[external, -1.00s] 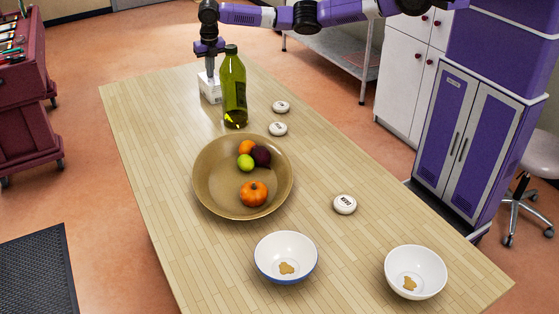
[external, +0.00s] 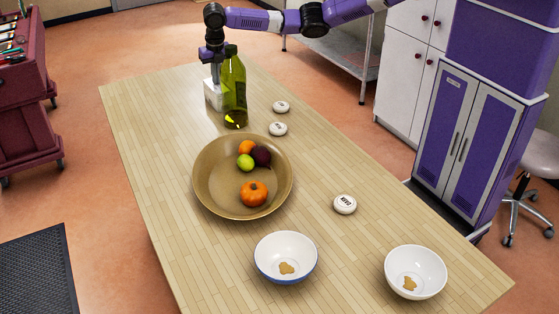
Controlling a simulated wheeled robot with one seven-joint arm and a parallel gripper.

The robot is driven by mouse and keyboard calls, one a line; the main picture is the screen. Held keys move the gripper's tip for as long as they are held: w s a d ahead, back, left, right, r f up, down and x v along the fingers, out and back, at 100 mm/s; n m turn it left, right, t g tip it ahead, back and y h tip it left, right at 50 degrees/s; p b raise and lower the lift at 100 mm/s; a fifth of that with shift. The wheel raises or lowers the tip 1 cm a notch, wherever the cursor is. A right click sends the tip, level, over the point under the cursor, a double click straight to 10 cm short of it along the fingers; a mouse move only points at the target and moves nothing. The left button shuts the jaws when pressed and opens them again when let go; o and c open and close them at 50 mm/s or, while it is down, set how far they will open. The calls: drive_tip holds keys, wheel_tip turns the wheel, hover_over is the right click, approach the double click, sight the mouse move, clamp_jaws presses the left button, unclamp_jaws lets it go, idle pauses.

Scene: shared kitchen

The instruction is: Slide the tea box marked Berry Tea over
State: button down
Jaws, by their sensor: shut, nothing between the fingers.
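A small white box (external: 211,97) stands at the far end of the wooden table, just left of the green bottle (external: 234,92). The bottle hides its right part. No marking on the box is readable, so I cannot tell that it is the Berry Tea box. My gripper (external: 216,82) points down at the box, with its fingers shut and empty. The fingertips are partly hidden by the bottle, and I cannot tell exactly where they touch the box.
A wide tan bowl (external: 207,192) with several fruits is in mid-table. Three white round discs with dark lettering lie to its right, the closest being this one (external: 345,204). The table's left side is clear.

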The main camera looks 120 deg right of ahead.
drive_tip(key=shift+r, duration=0.55)
wheel_tip(320, 180, up, 7)
drive_tip(key=a+b, duration=0.1)
drive_tip(key=shift+a+f+b, duration=0.2)
drive_tip(key=shift+b, duration=0.1)
